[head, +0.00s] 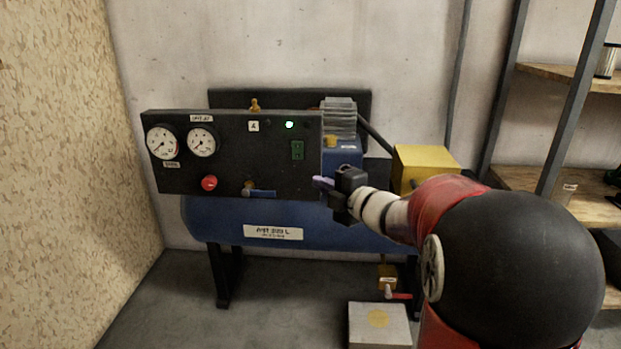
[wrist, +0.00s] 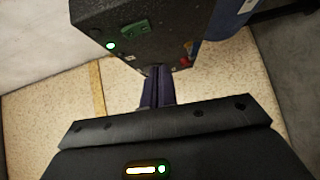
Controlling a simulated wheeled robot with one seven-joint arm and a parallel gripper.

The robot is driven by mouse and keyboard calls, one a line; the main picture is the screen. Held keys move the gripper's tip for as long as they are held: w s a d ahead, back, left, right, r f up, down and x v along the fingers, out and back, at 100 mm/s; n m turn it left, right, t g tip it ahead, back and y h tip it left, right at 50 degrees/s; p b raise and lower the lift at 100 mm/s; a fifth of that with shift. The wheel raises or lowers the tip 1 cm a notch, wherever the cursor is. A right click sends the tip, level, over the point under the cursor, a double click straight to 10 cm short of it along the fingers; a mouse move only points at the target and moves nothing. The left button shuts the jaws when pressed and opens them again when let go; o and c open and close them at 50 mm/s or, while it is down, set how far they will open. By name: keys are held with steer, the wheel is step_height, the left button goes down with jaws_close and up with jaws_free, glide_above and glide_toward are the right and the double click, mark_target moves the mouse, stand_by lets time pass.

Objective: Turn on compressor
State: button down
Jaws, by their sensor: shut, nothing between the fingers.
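The compressor has a blue tank (head: 225,222) on dark legs, with a black control panel (head: 232,172) in front. The panel carries two round gauges, a red knob (head: 209,183), a blue-handled valve (head: 262,193), a lit green lamp (head: 289,125) and a green switch (head: 298,150). In the wrist view the lit lamp (wrist: 111,46) and the green switch (wrist: 135,28) show at the top. My gripper (head: 322,183) is at the panel's lower right edge, its fingers shut and empty. The shut fingers also show in the wrist view (wrist: 157,78), just below the panel's edge. I cannot tell whether they touch it.
A yellow box (head: 424,165) stands behind my arm. A brass valve with a red handle (head: 398,296) hangs below the tank, above a pale block (head: 379,326) on the floor. A wooden shelf (head: 545,195) is at right. A chipboard wall (head: 60,170) bounds the left.

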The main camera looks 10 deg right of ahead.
steer(key=shift+v, duration=1.25)
steer(key=shift+f, duration=0.15)
steer(key=s+d+r+m+g+h+p, duration=0.1)
steer(key=s+d+r+m+h+p, duration=0.2)
steer(key=s+m+h, duration=0.85)
steer(key=s+a+f+m+g+y, duration=0.1)
steer(key=s+a+f+m+g, duration=0.1)
steer(key=s, duration=0.4)
steer(key=s+a+f+m+g+y, duration=0.1)
steer(key=s+a+f+m+g, duration=0.1)
steer(key=s+f+m+g, duration=0.1)
steer(key=s+a+f+m+g+y, duration=0.1)
steer(key=s+a+f+m+g, duration=0.2)
steer(key=s+m, duration=0.3)
steer(key=s+g, duration=0.1)
steer(key=s, duration=0.2)
steer(key=shift+f+y, duration=0.15)
steer(key=shift+y, duration=0.2)
